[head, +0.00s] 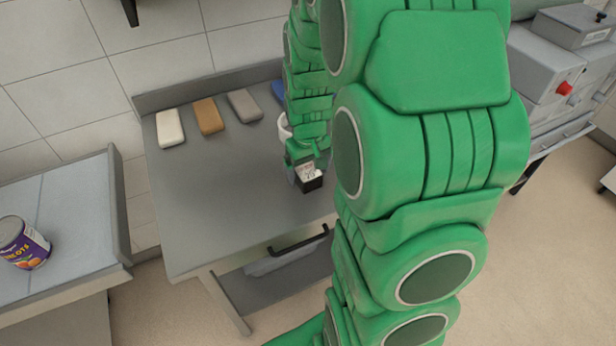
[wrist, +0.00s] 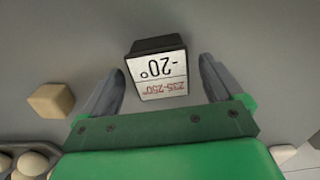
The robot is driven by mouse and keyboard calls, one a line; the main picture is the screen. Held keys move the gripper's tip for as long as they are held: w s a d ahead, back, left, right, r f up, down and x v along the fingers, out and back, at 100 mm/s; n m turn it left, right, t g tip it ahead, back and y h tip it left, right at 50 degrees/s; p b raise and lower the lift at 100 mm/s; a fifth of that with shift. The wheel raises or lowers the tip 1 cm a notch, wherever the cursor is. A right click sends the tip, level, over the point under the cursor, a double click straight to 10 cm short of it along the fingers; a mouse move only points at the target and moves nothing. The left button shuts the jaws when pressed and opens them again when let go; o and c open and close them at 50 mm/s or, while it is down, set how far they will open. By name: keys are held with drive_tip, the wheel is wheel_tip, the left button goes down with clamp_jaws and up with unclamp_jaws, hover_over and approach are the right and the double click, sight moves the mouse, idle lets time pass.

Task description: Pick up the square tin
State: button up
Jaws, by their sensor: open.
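A small dark box-like object with a white face (wrist: 158,74) stands on the grey table. The face is printed "-20°" in black and "235-250°" in red, upside down in the wrist view. I cannot tell whether it is the square tin; no other square tin is plain to see. In the head view the dark object (head: 310,185) is at my gripper (head: 303,168), near the table's right part. In the wrist view my gripper (wrist: 163,68) is open, with one finger on each side of the object and gaps between. Nothing is held.
The steel table (head: 220,200) also bears several coloured blocks along its back and a white bowl (head: 284,128), partly behind my arm. In the wrist view a tan cube (wrist: 51,100) and an egg tray (wrist: 50,156) lie at left. A round can (head: 23,243) stands on the left counter.

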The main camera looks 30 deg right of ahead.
drive_tip(key=shift+f, duration=0.45)
drive_tip(key=shift+c, duration=0.2)
drive_tip(key=c, duration=1.2)
drive_tip(key=shift+o, duration=0.2)
drive_tip(key=shift+r, duration=0.1)
drive_tip(key=shift+r, duration=0.5)
drive_tip(key=s+a+r, duration=0.3)
drive_tip(key=s+r, duration=0.8)
drive_tip(key=s, duration=0.2)
drive_tip(key=shift+s+r, duration=0.4)
